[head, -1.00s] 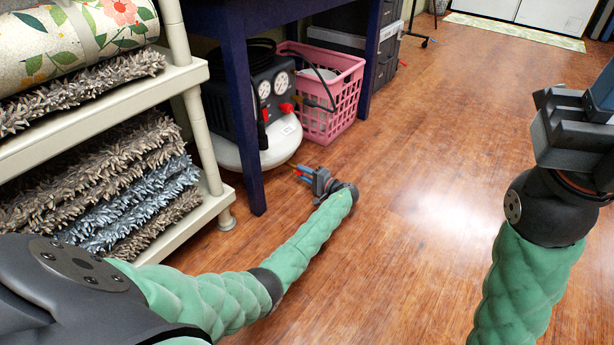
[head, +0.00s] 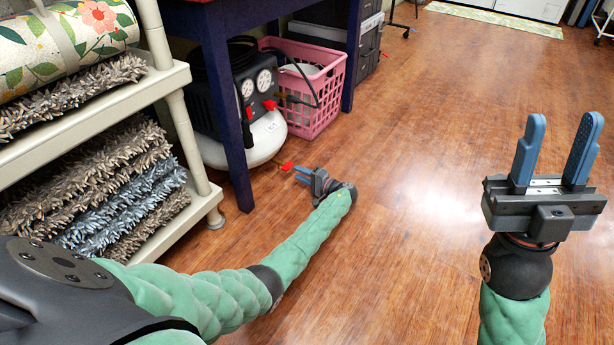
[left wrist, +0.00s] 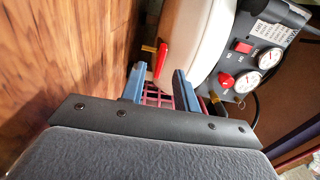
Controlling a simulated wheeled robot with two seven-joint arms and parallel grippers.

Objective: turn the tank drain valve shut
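The tank drain valve is a red lever (head: 287,166) low by the white compressor tank (head: 268,136). In the left wrist view the red lever (left wrist: 162,60) stands on a brass fitting (left wrist: 148,48) beside the pale tank (left wrist: 193,42). My left gripper (head: 300,174) is low near the floor, its blue fingers pointing at the lever. In the left wrist view its fingers (left wrist: 160,72) are apart, and the lever appears in line with the gap, just past the tips. I see no clear contact. My right gripper (head: 562,128) is open and empty, raised at the right, fingers up.
A dark blue table leg (head: 232,120) stands in front of the compressor's left side. A pink basket (head: 322,98) is behind and to the right. A shelf (head: 180,80) with rugs is at the left. The wood floor (head: 400,200) is open to the right.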

